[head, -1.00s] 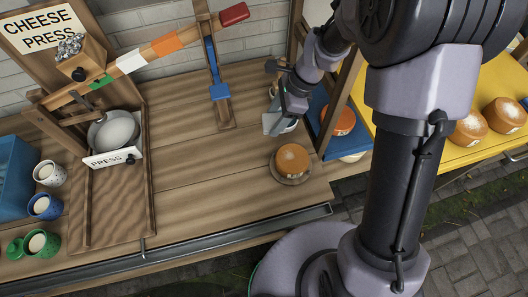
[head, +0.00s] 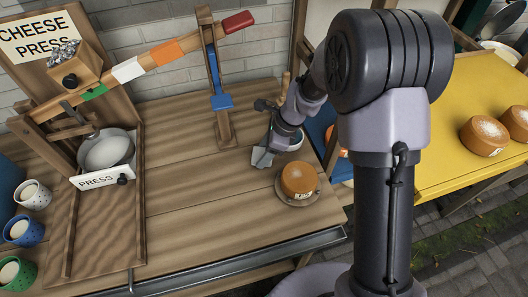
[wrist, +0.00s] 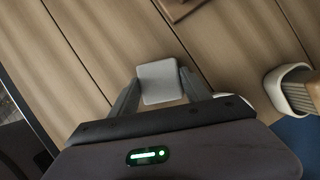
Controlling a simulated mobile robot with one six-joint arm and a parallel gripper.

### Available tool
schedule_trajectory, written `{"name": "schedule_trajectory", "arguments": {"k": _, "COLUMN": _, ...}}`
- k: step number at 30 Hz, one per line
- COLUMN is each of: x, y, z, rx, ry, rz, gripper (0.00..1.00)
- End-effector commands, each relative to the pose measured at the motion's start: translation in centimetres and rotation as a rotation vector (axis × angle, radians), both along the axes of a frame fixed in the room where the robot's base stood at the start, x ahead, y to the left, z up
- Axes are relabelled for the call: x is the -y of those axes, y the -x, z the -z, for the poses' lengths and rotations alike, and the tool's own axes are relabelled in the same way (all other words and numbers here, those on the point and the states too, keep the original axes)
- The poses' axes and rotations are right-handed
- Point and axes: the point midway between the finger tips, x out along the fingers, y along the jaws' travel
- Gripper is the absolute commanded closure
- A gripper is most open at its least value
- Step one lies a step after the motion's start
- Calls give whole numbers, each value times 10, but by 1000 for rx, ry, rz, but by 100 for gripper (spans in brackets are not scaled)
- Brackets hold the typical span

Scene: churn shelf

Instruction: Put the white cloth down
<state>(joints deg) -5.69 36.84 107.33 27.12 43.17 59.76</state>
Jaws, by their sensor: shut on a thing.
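The white cloth (wrist: 160,84) looks like a small pale grey folded square in the wrist view. It sits between the two fingers of my gripper (wrist: 158,88), which is shut on it. In the head view my gripper (head: 265,152) is low over the wooden bench (head: 200,185), just behind and left of a round orange cheese. The cloth shows there as a pale patch (head: 262,158) at the fingertips. I cannot tell whether the cloth touches the bench.
The cheese (head: 298,179) sits on a round board. A white bowl (wrist: 285,88) with a brush is close on the right. The cheese press (head: 105,155) and several cups (head: 25,231) are at left. A yellow table (head: 450,120) holds more cheeses. The bench's middle is clear.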

Motion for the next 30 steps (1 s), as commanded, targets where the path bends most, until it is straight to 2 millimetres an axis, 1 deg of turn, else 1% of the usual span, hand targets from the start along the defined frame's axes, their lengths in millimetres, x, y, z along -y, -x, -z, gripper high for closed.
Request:
{"name": "schedule_trajectory", "arguments": {"k": 1, "x": 0, "y": 0, "z": 2, "rx": 0, "ry": 0, "rz": 0, "gripper": 43}}
{"name": "schedule_trajectory", "arguments": {"k": 4, "x": 0, "y": 0, "z": 1, "rx": 0, "ry": 0, "rz": 0, "gripper": 23}}
{"name": "schedule_trajectory", "arguments": {"k": 12, "x": 0, "y": 0, "z": 1, "rx": 0, "ry": 0, "rz": 0, "gripper": 23}}
{"name": "schedule_trajectory", "arguments": {"k": 14, "x": 0, "y": 0, "z": -3, "rx": 0, "ry": 0, "rz": 0, "gripper": 23}}
{"name": "schedule_trajectory", "arguments": {"k": 17, "x": 6, "y": 0, "z": -21, "rx": 1, "ry": -1, "rz": 3, "gripper": 23}}
{"name": "schedule_trajectory", "arguments": {"k": 21, "x": 22, "y": 2, "z": -61, "rx": 2, "ry": -1, "rz": 2, "gripper": 23}}
{"name": "schedule_trajectory", "arguments": {"k": 24, "x": 32, "y": 3, "z": -86, "rx": 2, "ry": -1, "rz": 2, "gripper": 23}}
{"name": "schedule_trajectory", "arguments": {"k": 27, "x": 40, "y": 4, "z": -103, "rx": 2, "ry": 0, "rz": 1, "gripper": 23}}
{"name": "schedule_trajectory", "arguments": {"k": 30, "x": 45, "y": 5, "z": -112, "rx": 2, "ry": 0, "rz": -2, "gripper": 23}}
